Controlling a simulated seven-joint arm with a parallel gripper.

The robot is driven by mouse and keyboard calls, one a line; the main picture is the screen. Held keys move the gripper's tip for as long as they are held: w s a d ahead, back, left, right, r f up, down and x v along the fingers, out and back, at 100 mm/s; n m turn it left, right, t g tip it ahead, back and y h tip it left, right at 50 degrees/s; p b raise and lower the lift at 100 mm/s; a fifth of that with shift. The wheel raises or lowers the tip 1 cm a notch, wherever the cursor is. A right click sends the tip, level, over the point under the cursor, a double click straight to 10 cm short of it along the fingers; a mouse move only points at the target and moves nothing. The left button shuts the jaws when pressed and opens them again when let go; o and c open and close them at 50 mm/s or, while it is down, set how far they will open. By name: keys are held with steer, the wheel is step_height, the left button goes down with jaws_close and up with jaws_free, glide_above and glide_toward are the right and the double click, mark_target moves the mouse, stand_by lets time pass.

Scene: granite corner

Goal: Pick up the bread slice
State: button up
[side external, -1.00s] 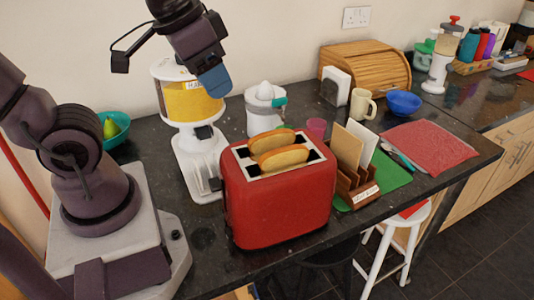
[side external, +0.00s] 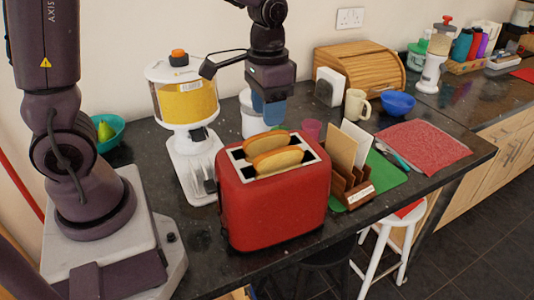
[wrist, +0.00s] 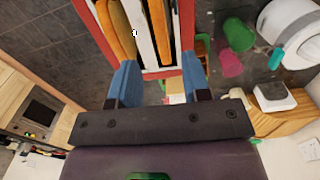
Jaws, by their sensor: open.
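Two bread slices stand side by side in the slots of a red toaster (side external: 275,210), their tops showing above it. The nearer bread slice (side external: 279,161) and the farther bread slice (side external: 266,143) look golden with brown crust. In the wrist view one bread slice (wrist: 117,30) lies toward the left and the other bread slice (wrist: 160,25) to its right. My gripper (side external: 274,115) is open and empty, above and just behind the toaster. In the wrist view its blue fingers (wrist: 160,80) point at the toaster's edge, apart from the bread.
A cereal dispenser (side external: 186,95) stands left of the toaster. A wooden rack (side external: 349,186) with upright cards stands close on its right. A cream mug (side external: 357,105), blue bowl (side external: 397,103) and red cloth (side external: 423,145) lie farther right. The front counter edge is near the toaster.

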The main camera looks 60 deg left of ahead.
mark_target(267, 134)
steer(key=shift+a+f, duration=0.1)
steer(key=shift+f, duration=3.1)
steer(key=shift+c, duration=0.4)
jaws_close()
